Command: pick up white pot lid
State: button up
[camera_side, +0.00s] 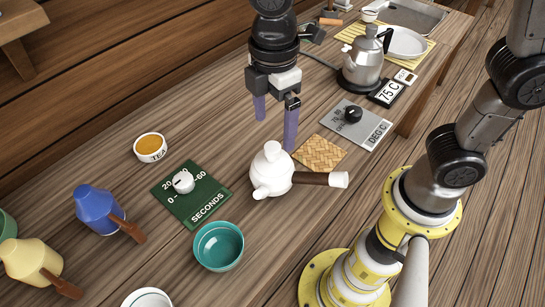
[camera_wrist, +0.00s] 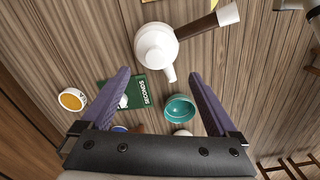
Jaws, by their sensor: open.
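A white pot (camera_side: 271,177) stands on the wooden table with its white lid (camera_side: 272,152) on top. The lid has a small round knob, and the pot has a spout at the lower left and a brown handle with a white end pointing right. My gripper (camera_side: 275,122) is open and empty, with two purple fingers, above and behind the pot. In the wrist view the white lid (camera_wrist: 156,42) lies ahead of the fingers, and my gripper (camera_wrist: 158,80) is spread wide with nothing between the tips. The fingers appear apart from the lid.
A woven mat (camera_side: 320,153) lies right of the pot, with a grey dial plate (camera_side: 354,124) beyond. A green timer board (camera_side: 192,193), teal bowl (camera_side: 218,246) and tea bowl (camera_side: 150,147) are left. A steel kettle (camera_side: 365,65) stands behind. Blue (camera_side: 97,209) and yellow (camera_side: 32,259) pots are front left.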

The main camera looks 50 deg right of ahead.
aim_at(273, 145)
notch_tip(273, 145, down, 3)
jog(key=shift+r, duration=0.1)
jog(key=shift+w+d+f, duration=0.15)
jog(key=shift+w+f, duration=0.05)
jog(key=shift+f, duration=1.15)
jog(key=shift+w+d+f, duration=0.15)
jog(key=shift+f, duration=1.2)
jog(key=shift+c, duration=0.2)
jog(key=c, duration=0.9)
grip_shut()
